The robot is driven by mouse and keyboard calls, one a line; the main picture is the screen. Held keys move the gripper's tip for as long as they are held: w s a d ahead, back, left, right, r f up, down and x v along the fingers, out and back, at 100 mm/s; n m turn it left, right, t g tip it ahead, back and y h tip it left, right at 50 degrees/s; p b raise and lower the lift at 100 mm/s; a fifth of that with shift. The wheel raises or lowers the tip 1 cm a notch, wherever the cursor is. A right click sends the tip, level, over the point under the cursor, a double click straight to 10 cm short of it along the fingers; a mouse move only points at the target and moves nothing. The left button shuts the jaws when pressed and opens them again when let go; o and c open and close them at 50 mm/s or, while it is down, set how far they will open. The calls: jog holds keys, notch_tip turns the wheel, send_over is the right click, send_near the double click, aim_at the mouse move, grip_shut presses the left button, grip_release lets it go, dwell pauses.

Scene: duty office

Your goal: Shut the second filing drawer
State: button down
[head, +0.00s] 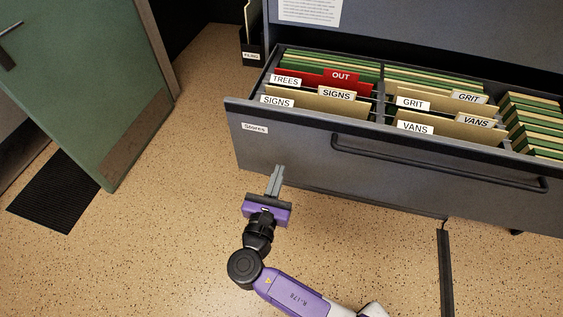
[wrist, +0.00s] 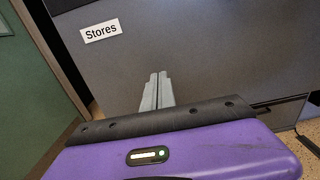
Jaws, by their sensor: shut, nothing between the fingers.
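The filing drawer labelled Stores (head: 290,148) is pulled out and open in the head view. Its grey front has a dark bar handle (head: 440,166) and a white Stores label at the left. Tabbed folders marked Trees, Signs, Grit and Vans stand inside it. My gripper (head: 276,178) is shut and empty, in front of the drawer's lower left part. In the wrist view the fingers (wrist: 156,88) point at the grey drawer front (wrist: 215,60), below and right of the label (wrist: 101,31). I cannot tell whether the fingertips touch it.
A green door (head: 85,85) stands open at the left, with a black mat (head: 65,190) beside it. A dark file box (head: 252,45) stands left of the cabinet. A dark strip (head: 446,265) runs along the floor at the right. The speckled floor (head: 150,235) is clear at the left.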

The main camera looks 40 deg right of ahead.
aim_at(285, 155)
jog(key=shift+x, duration=1.85)
jog(key=shift+w, duration=0.1)
jog(key=shift+w+d, duration=0.1)
jog(key=shift+d, duration=0.1)
jog(key=b+x, duration=1.3)
jog(key=x, duration=2.3)
jog(key=shift+w+f, duration=0.15)
jog(key=shift+f, duration=0.05)
jog(key=shift+w+d+b, duration=0.4)
jog(key=shift+w+d+r, duration=0.2)
jog(key=shift+r, duration=0.2)
